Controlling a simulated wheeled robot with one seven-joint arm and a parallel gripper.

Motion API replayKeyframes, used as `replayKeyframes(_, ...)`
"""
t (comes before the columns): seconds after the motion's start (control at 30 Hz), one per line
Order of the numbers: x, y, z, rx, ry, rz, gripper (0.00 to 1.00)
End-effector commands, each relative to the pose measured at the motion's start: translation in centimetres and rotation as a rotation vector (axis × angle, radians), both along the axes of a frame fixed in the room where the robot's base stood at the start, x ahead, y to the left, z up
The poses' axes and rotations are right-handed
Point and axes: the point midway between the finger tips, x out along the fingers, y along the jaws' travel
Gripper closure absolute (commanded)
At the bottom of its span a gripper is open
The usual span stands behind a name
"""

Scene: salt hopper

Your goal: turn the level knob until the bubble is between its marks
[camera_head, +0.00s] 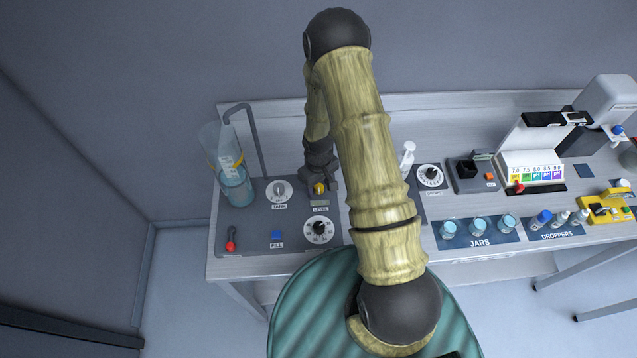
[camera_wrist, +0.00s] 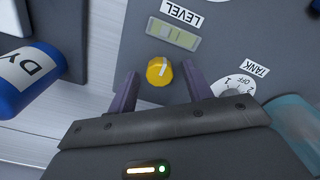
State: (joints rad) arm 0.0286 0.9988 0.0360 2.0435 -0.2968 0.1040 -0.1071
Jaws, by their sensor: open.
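The yellow level knob (camera_head: 319,188) stands on the grey panel, left of centre, and shows from above in the wrist view (camera_wrist: 159,71) with a pale pointer line. The level vial (camera_wrist: 173,33), a small greenish window, lies beside the knob, next to the LEVEL label; it is tiny in the head view (camera_head: 320,203). I cannot make out the bubble or its marks clearly. My gripper (camera_wrist: 159,76) is open, with one finger on each side of the knob and visible gaps between. In the head view my gripper (camera_head: 320,178) is just above the knob, partly hidden.
The TANK dial (camera_head: 279,191) is close left of the knob, with a clear water cylinder (camera_head: 236,185) beyond it. Another dial (camera_head: 319,229) and a blue FILL button (camera_head: 277,235) lie nearer. A blue bottle (camera_wrist: 28,80) lettered DY shows in the wrist view.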

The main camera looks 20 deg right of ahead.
Motion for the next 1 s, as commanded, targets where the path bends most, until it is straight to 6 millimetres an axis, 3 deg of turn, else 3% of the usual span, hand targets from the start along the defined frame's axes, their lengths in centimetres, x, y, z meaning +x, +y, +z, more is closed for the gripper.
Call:
replayKeyframes(0.03,0.0,0.0,0.01,0.0,0.0,0.0,0.54)
replayKeyframes(0.23,0.0,0.0,0.03,0.0,0.0,0.0,0.93)
replayKeyframes(0.27,0.0,0.0,0.03,0.0,0.0,0.0,0.94)
replayKeyframes(0.7,0.02,0.01,-0.15,0.0,-0.001,-0.214,0.94)
replayKeyframes(1.0,-0.01,0.02,0.06,0.001,0.0,-0.228,0.94)
